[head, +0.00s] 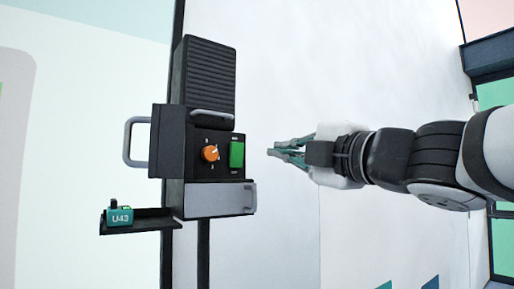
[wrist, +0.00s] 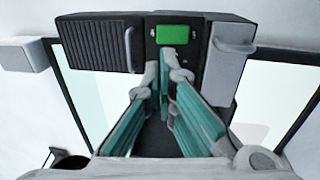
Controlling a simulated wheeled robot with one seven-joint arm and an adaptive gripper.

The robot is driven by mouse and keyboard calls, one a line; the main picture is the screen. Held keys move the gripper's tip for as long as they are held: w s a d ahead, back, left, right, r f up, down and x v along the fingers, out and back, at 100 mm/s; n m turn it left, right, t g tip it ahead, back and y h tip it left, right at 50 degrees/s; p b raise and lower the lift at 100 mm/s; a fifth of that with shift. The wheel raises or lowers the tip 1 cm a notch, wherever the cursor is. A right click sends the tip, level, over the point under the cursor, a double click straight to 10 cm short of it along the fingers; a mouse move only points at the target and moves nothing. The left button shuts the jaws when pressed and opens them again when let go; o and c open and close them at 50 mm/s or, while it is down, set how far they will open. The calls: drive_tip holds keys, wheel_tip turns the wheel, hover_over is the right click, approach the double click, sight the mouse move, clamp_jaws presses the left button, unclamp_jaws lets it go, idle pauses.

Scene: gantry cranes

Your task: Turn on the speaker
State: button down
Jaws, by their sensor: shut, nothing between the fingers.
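The speaker is a black unit with a ribbed grille (head: 208,75) at its top in the head view. Its control panel has an orange knob (head: 210,153) and a green rectangular switch (head: 237,154) to the right of the knob. The green switch also shows at the top middle of the wrist view (wrist: 173,34). My gripper (head: 271,151) is shut and empty, to the right of the switch and apart from it in the head view. In the wrist view its fingertips (wrist: 165,62) lie just below the switch. The knob cannot be made out there.
A grey box (head: 220,199) with a handle adjoins the panel's lower side, and another handle (head: 133,142) sticks out at the left. A small shelf (head: 160,221) holds a teal device marked U43 (head: 119,217). A black post (head: 203,250) runs down below. The space between gripper and panel is clear.

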sight(238, 145)
drive_tip(key=x, duration=1.3)
drive_tip(key=shift+w+a, duration=0.1)
drive_tip(key=shift+w+a+r, duration=0.1)
drive_tip(key=shift+w+a, duration=0.1)
drive_tip(key=shift+w, duration=0.05)
